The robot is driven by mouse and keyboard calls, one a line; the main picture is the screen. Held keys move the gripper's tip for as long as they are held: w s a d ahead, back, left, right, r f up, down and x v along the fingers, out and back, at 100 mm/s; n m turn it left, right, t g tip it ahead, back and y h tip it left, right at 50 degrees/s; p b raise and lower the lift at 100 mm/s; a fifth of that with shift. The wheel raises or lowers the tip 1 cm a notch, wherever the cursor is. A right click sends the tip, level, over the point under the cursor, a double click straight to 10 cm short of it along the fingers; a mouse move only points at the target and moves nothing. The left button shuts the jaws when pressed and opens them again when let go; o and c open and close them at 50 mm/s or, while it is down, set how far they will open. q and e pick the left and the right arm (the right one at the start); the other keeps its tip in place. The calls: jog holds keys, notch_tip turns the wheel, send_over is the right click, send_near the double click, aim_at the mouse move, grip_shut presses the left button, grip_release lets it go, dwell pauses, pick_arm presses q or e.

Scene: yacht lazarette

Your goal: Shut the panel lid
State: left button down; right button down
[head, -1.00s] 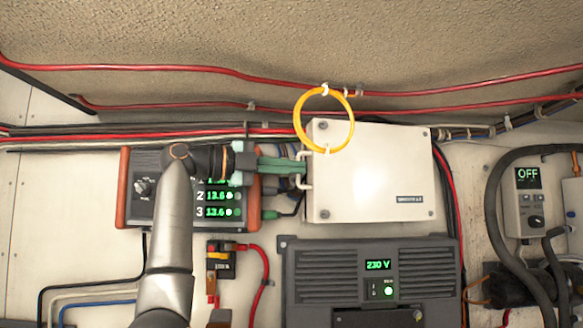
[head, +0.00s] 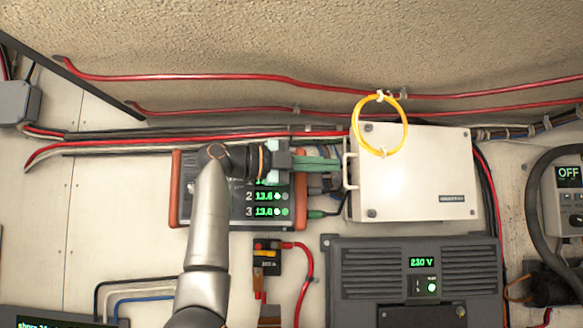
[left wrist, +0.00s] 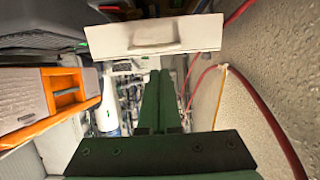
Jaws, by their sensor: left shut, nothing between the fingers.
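The white panel lid (head: 415,180) shows face-on in the head view, with a white handle (head: 348,171) on its left edge. Coloured wires show beside that edge; how far the lid stands open is hard to tell. In the left wrist view a pale panel with a handle (left wrist: 152,40) is across the top. My left gripper (head: 338,165) is shut and empty, its green fingers pointing right at the handle side. I cannot tell whether they touch it. Its fingers (left wrist: 158,95) also show in the left wrist view. My right gripper is not in view.
A yellow cable loop (head: 379,124) hangs over the lid's top left corner. A dark inverter (head: 415,285) is below the lid. An orange-ended meter unit (head: 180,205) lies behind my left wrist. Red cables (head: 290,78) run above. A control box (head: 568,198) is at right.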

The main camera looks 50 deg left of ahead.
pick_arm(q)
jog(key=a, duration=0.6)
jog(key=shift+a+f, duration=0.15)
jog(key=shift+a, duration=0.25)
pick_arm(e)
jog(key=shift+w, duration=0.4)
